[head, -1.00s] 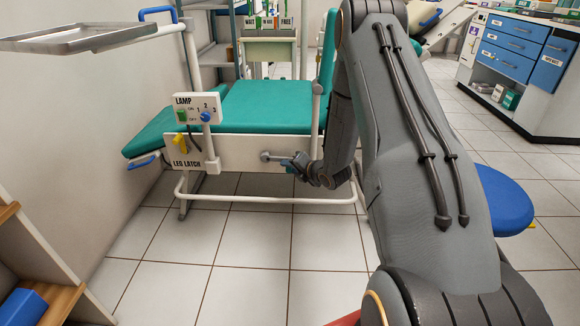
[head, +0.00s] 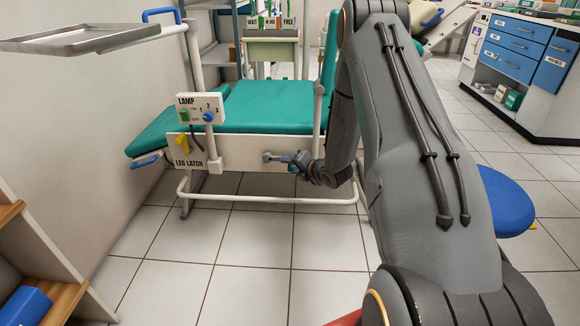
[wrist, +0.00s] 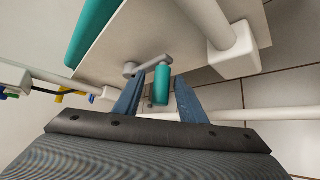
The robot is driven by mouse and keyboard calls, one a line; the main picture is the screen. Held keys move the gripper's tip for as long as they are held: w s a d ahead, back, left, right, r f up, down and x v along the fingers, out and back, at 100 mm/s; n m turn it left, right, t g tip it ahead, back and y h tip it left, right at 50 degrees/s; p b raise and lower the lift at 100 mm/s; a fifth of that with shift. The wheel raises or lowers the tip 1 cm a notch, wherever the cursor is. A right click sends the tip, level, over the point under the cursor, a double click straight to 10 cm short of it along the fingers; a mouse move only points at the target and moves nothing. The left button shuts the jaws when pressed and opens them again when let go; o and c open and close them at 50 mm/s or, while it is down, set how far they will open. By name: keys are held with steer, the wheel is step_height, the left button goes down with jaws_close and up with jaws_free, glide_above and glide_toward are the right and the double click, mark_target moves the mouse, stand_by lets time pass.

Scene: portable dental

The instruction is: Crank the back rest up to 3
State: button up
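The dental chair has a teal seat (head: 265,105) and a teal back rest (head: 330,45) that stands steeply at the right, partly behind my arm. On the chair's white side panel (head: 240,145) is a grey crank arm (head: 277,157), pointing right from its hub. The wrist view shows the crank arm (wrist: 150,63) with a teal handle (wrist: 161,85) at its end. My gripper (wrist: 160,95) is open, its two blue fingers on either side of the handle. The handle is nearer the left finger, with a clear gap to the right finger. No back rest scale is readable.
A metal tray (head: 85,38) overhangs the left. A blue stool (head: 507,202) stands at right. The tiled floor (head: 245,240) before the chair is clear.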

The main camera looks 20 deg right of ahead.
steer(key=shift+s+d, duration=0.1)
steer(key=p+v, duration=0.2)
steer(key=v, duration=0.5)
steer(key=shift+s, duration=0.3)
steer(key=shift+r, duration=0.15)
